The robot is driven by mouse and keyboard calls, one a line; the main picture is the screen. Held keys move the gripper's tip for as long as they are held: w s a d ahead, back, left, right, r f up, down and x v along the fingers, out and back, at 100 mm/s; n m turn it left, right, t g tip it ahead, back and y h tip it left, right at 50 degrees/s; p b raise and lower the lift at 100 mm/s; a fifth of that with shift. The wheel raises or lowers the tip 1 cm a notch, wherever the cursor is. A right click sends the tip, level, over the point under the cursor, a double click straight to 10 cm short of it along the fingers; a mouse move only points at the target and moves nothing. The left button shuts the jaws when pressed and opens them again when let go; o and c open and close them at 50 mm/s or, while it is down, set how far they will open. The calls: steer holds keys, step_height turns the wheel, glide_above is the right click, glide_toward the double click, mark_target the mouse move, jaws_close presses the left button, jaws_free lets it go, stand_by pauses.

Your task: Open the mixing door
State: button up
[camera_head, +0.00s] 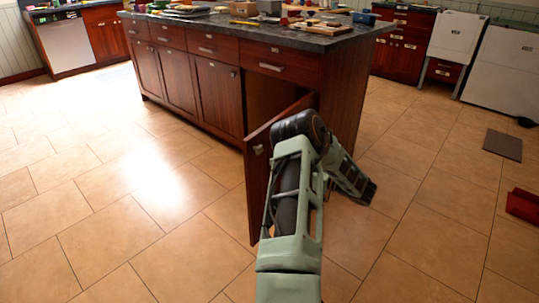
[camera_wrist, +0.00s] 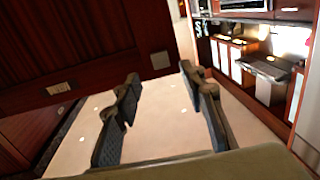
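The dark red wooden cabinet door (camera_head: 256,190) at the right end of the kitchen island stands swung out from its frame, with a dark opening (camera_head: 265,95) behind it. A small metal handle (camera_head: 258,149) shows on its face. My arm crosses in front of the door and hides much of it. My gripper (camera_head: 367,191) is to the right of the door, low over the floor. In the wrist view my gripper (camera_wrist: 160,76) has its two fingers wide apart with only floor between them. Dark red wood (camera_wrist: 80,40) fills that view's upper left; I cannot tell which panel it is.
The island countertop (camera_head: 300,38) holds several small items. White appliances (camera_head: 500,70) stand at the back right. A dark mat (camera_head: 503,145) and a red object (camera_head: 522,204) lie on the floor at right. The tiled floor (camera_head: 110,220) at left is clear.

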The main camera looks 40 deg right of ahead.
steer(key=shift+s+d, duration=0.15)
steer(key=shift+s, duration=0.6)
steer(key=shift+s+d, duration=0.15)
steer(key=shift+s, duration=0.55)
